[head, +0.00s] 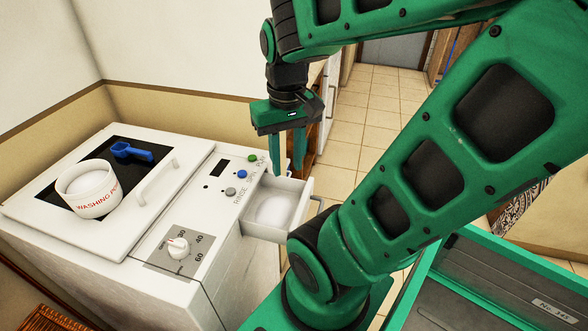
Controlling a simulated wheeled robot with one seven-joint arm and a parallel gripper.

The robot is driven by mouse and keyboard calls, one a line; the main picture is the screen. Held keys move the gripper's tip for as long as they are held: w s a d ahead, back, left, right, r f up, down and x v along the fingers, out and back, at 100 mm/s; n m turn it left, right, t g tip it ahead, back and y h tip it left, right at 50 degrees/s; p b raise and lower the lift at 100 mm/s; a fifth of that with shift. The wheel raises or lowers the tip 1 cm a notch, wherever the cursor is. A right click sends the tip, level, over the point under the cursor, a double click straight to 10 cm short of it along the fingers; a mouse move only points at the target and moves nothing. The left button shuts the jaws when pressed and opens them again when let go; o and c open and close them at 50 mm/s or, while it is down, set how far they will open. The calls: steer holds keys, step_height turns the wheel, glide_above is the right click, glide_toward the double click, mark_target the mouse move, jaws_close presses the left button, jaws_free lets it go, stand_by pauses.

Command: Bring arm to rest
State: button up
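My green arm spans the right half of the head view, folded at its elbow, with its forearm reaching across the top. My gripper (291,168) hangs down with its two fingers pointing at the floor. A gap shows between the fingers and nothing is held there, so it is open and empty. In the picture, the fingertips are just above the far right part of the pulled-out drawer; the exact height is unclear.
A white washing machine (224,218) stands at left. A cup of washing powder (90,205) and a blue scoop (130,151) sit on its lid. Its drawer (268,237) is open, holding white powder (276,211). Tiled floor (385,100) lies behind.

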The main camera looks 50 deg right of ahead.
steer(key=s, duration=0.1)
steer(key=s+f+m, duration=0.1)
steer(key=s, duration=0.1)
steer(key=shift+s+a+y, duration=0.1)
steer(key=shift+s+y, duration=0.1)
steer(key=shift+y, duration=0.1)
steer(key=shift+w+f, duration=0.3)
steer(key=shift+w, duration=0.35)
steer(key=shift+s, duration=0.15)
